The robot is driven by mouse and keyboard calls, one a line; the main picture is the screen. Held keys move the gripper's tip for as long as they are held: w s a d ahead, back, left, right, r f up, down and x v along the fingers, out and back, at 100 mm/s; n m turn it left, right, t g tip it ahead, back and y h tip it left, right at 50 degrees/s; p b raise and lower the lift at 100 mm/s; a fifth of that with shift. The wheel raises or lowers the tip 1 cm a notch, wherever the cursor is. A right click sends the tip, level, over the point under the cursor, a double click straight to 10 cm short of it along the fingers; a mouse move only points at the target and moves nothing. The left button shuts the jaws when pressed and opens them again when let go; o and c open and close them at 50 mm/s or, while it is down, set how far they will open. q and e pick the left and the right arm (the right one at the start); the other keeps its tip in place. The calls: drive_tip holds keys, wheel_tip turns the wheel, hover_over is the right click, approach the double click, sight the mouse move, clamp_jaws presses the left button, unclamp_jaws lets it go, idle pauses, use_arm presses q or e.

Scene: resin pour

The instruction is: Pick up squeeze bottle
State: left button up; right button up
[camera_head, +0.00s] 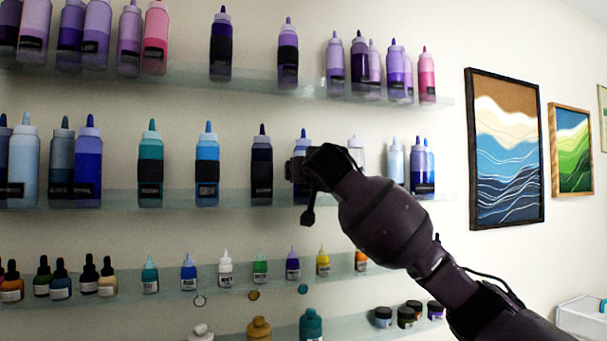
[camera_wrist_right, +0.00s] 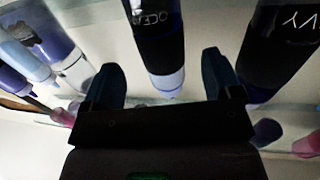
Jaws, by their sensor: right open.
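Many squeeze bottles stand upright on glass shelves. In the right wrist view, seen upside down, my right gripper (camera_wrist_right: 163,82) is open and empty. A dark blue bottle with a black label reading "OCEA…" (camera_wrist_right: 152,35) appears between its two fingers; I cannot tell if either finger touches it. A "…VY" bottle (camera_wrist_right: 285,40) stands close beside the right finger. My left gripper is not in view.
The middle glass shelf (camera_head: 228,196) holds neighbouring bottles on both sides, such as a navy one (camera_head: 262,168) and a clear one (camera_head: 356,150). Purple bottles stand on the shelf above (camera_head: 255,83). Small bottles line the shelf below. Framed pictures (camera_head: 505,150) hang at right.

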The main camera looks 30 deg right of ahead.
drive_tip(key=p+x, duration=0.1)
drive_tip(key=x, duration=0.3)
drive_tip(key=shift+a+f, duration=0.1)
drive_tip(key=shift+w+d+f+p, duration=0.15)
drive_tip(key=shift+w+d+p, duration=0.15)
drive_tip(key=shift+w, duration=0.3)
drive_tip(key=c, duration=1.1)
